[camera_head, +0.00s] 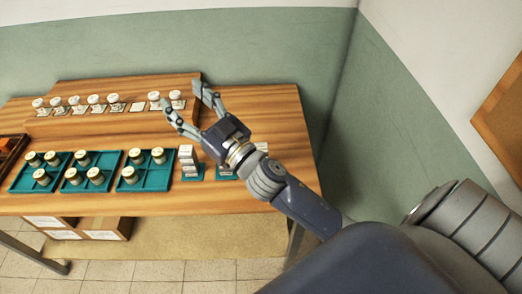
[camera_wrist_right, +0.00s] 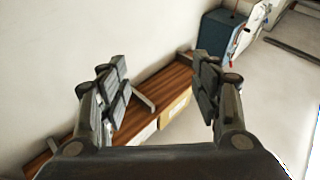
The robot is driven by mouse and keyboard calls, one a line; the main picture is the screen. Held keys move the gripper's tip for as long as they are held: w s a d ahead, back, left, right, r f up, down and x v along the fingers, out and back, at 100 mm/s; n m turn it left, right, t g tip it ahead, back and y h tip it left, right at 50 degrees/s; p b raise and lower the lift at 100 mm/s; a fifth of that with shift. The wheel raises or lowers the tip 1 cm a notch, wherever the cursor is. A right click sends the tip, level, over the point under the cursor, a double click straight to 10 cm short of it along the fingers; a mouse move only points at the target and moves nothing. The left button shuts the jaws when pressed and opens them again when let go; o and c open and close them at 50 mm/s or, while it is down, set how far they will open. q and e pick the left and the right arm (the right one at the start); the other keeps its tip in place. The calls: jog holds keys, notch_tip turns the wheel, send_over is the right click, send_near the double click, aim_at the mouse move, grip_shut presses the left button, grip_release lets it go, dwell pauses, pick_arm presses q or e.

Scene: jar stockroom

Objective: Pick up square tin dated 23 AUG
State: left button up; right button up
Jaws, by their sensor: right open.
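No date can be read in either view, so I cannot tell which item is the square tin dated 23 AUG. A stack of pale, flat-looking items (camera_head: 187,160) stands on a teal mat on the bench, left of my right wrist. My right gripper (camera_head: 182,94) is open and empty, its fingers pointing up-left over the raised shelf's right end. The gripper and forearm partly hide a second teal mat (camera_head: 226,173) with pale items. In the right wrist view, the open fingers (camera_wrist_right: 162,100) have nothing between them. My left gripper is not in view.
Several round jars (camera_head: 97,99) stand on the raised shelf (camera_head: 70,128), with a gap at one white card (camera_head: 138,107). Teal trays (camera_head: 152,184) hold more round jars on the wooden bench (camera_head: 230,200). A green-and-white wall (camera_head: 260,50) rises behind.

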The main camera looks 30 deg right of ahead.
jog(key=s+a+r+n+g+y, duration=0.1)
jog(key=a+r+n+g+y, duration=0.3)
jog(key=a+n+y, duration=0.4)
jog(key=s+a+f+n+g+y, duration=0.2)
jog(key=a+n+g+y, duration=0.25)
jog(key=n+g, duration=0.2)
jog(key=m+g+h, duration=0.7)
jog(key=g+h, duration=0.3)
jog(key=h, duration=0.8)
send_near(261, 147)
jog(key=shift+s+d, duration=0.1)
jog(key=shift+s, duration=0.25)
notch_tip(261, 147, down, 5)
jog(key=shift+r+p, duration=0.15)
jog(key=shift+p, duration=0.6)
jog(key=shift+w+f+p, duration=0.15)
jog(key=shift+f+p, duration=0.3)
jog(key=shift+f, duration=0.1)
jog(key=f, duration=0.1)
jog(key=f+p, duration=0.1)
jog(key=f, duration=0.1)
jog(key=shift+w+f+p, duration=0.3)
jog(key=shift+w+p, duration=0.05)
jog(key=shift+p, duration=0.05)
jog(key=shift+f, duration=0.45)
jog(key=c, duration=1.2)
